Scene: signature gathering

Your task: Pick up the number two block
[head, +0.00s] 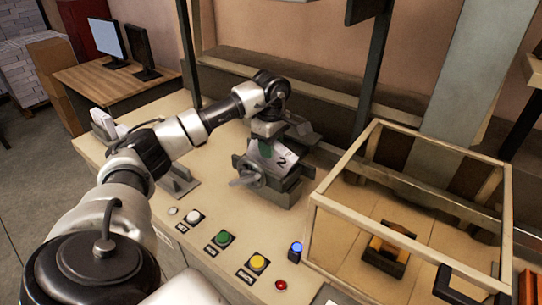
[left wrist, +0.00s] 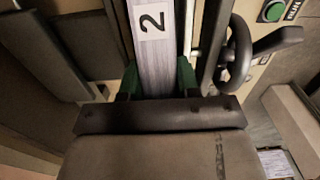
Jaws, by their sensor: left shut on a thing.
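The number two block (head: 281,160) is a silvery metal block with a white label that reads "2". It sits tilted in a dark grey vise-like fixture (head: 285,191) on the counter. In the left wrist view the block (left wrist: 154,62) runs up the middle from between the fingers. My left gripper (head: 264,150) comes down on the block from above, and its green fingertips are shut on the block's sides. The gripper (left wrist: 158,80) also shows in the left wrist view. The block's lower part is hidden in the fixture. My right gripper is not in view.
White, green and yellow buttons (head: 258,262), a blue one and a red one line the counter's front. A wood-framed clear case (head: 335,222) stands at the right with an orange and black object inside. A grey holder (head: 176,182) stands left of the fixture. The fixture's handle (left wrist: 238,52) is close beside the block.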

